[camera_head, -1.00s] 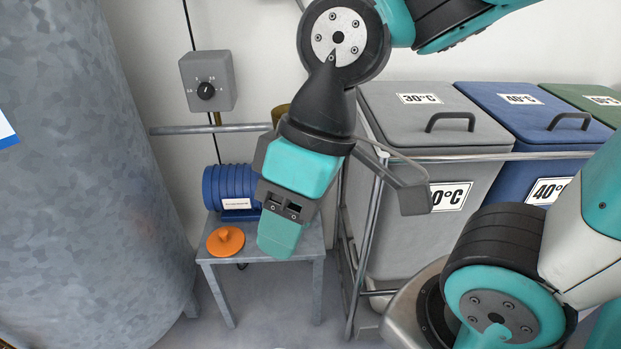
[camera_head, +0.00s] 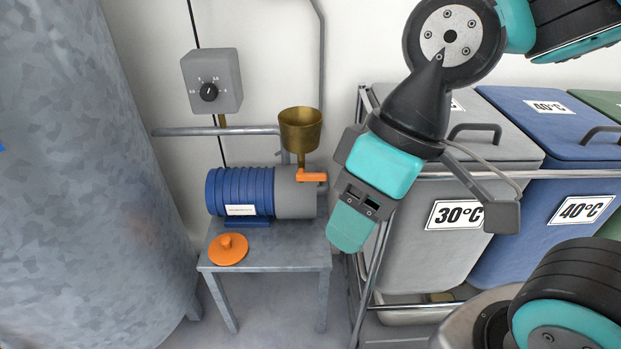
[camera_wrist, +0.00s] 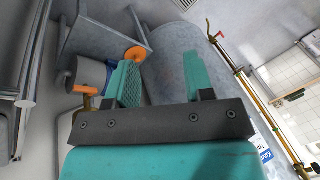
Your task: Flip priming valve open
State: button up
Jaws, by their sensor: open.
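The priming valve's orange lever (camera_head: 312,177) sits under a brass funnel (camera_head: 300,128) on top of the pump's grey end (camera_head: 295,198). The lever lies level, pointing right. The pump has a ribbed blue motor body (camera_head: 238,192). In the wrist view the lever (camera_wrist: 84,90) shows left of the fingers, and the blue body is mostly hidden behind the left finger. My gripper (camera_head: 348,235) hangs tilted just right of the pump, apart from the lever. In the wrist view its fingers (camera_wrist: 160,78) are spread with nothing between them.
The pump stands on a small grey table (camera_head: 270,257) with an orange cap (camera_head: 228,249) at its front left. A large metal tank (camera_head: 95,190) is on the left. A railed cart with lidded bins (camera_head: 440,260) is close on the right. A control box (camera_head: 211,82) hangs behind.

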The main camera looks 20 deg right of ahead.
aim_at(301, 176)
jog(key=u, duration=0.05)
jog(key=k, duration=0.5)
jog(key=z, duration=0.65)
jog(key=k, duration=1.25)
jog(key=u, duration=1.65)
jog(key=i, duration=1)
